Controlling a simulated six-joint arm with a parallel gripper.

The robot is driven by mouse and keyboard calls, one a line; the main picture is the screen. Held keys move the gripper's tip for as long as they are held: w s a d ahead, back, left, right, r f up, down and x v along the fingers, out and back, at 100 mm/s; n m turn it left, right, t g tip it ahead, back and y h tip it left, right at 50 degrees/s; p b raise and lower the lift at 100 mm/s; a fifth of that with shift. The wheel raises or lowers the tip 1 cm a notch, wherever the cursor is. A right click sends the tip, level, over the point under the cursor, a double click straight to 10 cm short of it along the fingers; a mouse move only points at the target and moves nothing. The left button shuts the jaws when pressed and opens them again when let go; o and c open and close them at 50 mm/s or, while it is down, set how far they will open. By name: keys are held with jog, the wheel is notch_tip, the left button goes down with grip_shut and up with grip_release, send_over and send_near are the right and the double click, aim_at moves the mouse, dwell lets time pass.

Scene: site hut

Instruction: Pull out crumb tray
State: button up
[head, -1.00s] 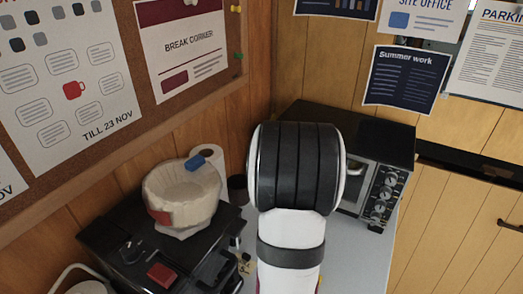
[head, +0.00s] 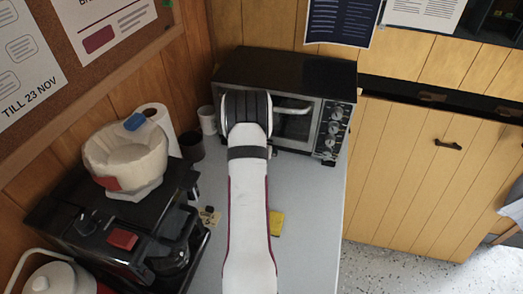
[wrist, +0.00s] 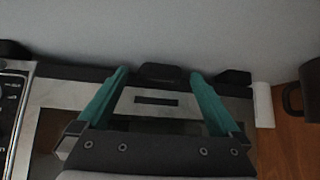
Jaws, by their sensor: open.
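The toaster oven (head: 285,68) stands at the back of the counter, its door handle and knobs facing me. My arm covers part of its front in the head view and hides my gripper there. In the wrist view the oven front (wrist: 45,92) appears upside down, with the knob panel at the left. A dark tab (wrist: 160,72), which looks like the crumb tray's handle, sits at the oven's lower edge. My gripper (wrist: 160,74) is open, with one teal finger on each side of this tab. I cannot tell whether either finger touches it.
A dark mug (head: 190,146), a white cup (head: 207,120) and a paper roll (head: 156,127) stand left of the oven. A coffee machine (head: 75,225) fills the counter's left. A yellow item (head: 276,223) lies beside my arm. The counter's right strip (head: 315,215) is clear.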

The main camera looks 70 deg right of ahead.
grip_shut()
dwell(0.5)
jog(key=shift+a, duration=0.15)
jog(key=a, duration=1.5)
jog(key=shift+a, duration=0.4)
grip_release()
